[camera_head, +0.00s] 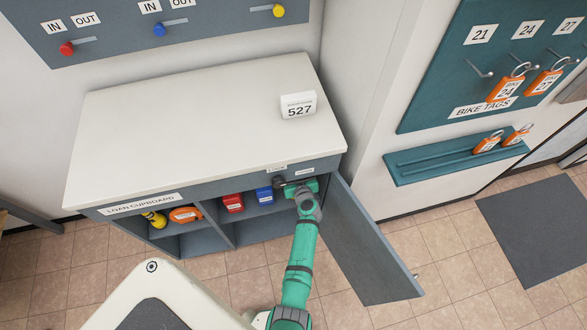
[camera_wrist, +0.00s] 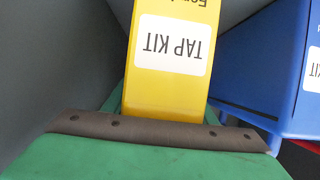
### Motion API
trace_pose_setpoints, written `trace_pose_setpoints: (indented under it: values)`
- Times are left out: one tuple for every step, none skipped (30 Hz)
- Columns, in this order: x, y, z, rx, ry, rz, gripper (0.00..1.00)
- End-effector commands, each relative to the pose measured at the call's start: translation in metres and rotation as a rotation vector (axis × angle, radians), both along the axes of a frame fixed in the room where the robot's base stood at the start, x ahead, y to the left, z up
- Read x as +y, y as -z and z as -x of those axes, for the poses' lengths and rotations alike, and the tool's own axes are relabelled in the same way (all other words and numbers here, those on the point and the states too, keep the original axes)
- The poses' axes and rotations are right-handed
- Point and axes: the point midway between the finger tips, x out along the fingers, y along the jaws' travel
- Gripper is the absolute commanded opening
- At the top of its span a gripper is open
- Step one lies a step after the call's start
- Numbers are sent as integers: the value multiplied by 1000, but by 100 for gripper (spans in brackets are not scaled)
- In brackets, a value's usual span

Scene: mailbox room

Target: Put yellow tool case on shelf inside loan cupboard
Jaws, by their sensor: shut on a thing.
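The yellow tool case (camera_wrist: 170,70), with a white label reading TAP KIT upside down, is in my gripper in the wrist view. My gripper (camera_head: 298,187) is shut on it at the right end of the loan cupboard (camera_head: 150,201), at the upper opening just below the top. The head view does not show the yellow case; my gripper and the cupboard hide it. A blue case (camera_head: 264,195) stands left of my gripper on the shelf; it also shows close beside the yellow case in the wrist view (camera_wrist: 262,70). Whether the yellow case touches the shelf cannot be told.
The cupboard door (camera_head: 368,245) stands open to the right of my arm. A red case (camera_head: 232,203), an orange item (camera_head: 185,215) and a yellow-black item (camera_head: 155,219) sit further left. A sign 527 (camera_head: 299,105) stands on the cupboard top.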

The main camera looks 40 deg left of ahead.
Motion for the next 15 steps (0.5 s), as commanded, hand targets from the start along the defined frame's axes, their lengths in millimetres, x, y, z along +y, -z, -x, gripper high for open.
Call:
trace_pose_setpoints:
  values:
    - [1,-3,-2,-4,1,-2,0]
    - [1,-3,-2,-4,1,-2,0]
    - [1,-3,-2,-4,1,-2,0]
    - [1,-3,-2,-4,1,-2,0]
    - [1,-3,-2,-4,1,-2,0]
    - [1,-2,-2,-4,1,-2,0]
    - [1,-2,-2,-4,1,-2,0]
    - [1,-1,-2,-4,1,-2,0]
    - [0,2,0,-1,0,1,56]
    - [0,1,0,-1,0,0,63]
    - [0,1,0,-1,0,0,70]
    - [0,1,0,-1,0,1,70]
    - [0,1,0,-1,0,1,70]
    - [0,1,0,-1,0,1,70]
    - [0,1,0,-1,0,1,70]
